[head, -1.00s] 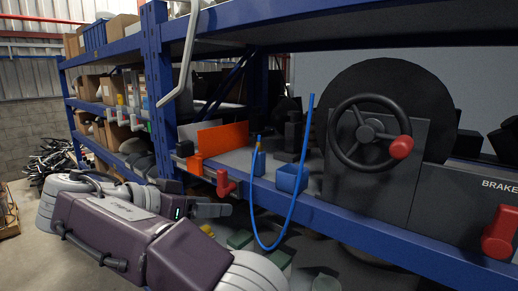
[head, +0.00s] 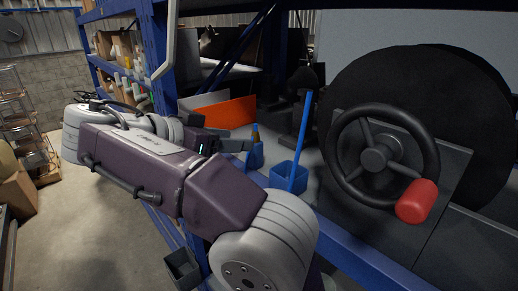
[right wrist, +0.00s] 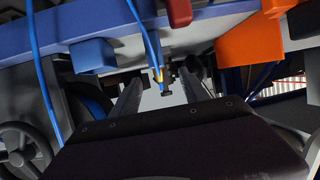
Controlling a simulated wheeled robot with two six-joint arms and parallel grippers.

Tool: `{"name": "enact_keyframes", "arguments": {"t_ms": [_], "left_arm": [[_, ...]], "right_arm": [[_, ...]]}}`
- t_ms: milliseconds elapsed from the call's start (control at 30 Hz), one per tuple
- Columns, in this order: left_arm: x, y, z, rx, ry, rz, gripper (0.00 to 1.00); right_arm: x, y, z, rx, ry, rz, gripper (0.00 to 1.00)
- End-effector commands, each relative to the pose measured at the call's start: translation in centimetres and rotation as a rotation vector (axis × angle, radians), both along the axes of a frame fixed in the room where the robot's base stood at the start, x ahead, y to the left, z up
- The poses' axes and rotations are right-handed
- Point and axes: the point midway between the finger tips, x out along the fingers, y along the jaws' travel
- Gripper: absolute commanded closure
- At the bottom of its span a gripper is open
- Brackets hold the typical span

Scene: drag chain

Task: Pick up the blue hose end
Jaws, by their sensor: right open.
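I see no grip on the hose. The other strand of the blue hose (head: 303,125) rises by a blue box. The hose's lower loop is hidden behind my right arm. My left gripper is out of view.
The blue box (head: 288,179) sits on the shelf edge, right of the hose end. An orange panel (head: 228,113) stands behind. A black handwheel (head: 378,158) with a red knob (head: 417,202) is at the right. The blue shelf post (head: 154,75) stands left.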

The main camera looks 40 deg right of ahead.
Motion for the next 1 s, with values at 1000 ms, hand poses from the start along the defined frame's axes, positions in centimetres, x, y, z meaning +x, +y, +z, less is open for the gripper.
{"name": "enact_keyframes", "arguments": {"t_ms": [1000], "left_arm": [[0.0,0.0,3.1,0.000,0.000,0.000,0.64]], "right_arm": [[0.8,-6.8,-3.0,0.001,0.000,-0.001,0.86]]}}
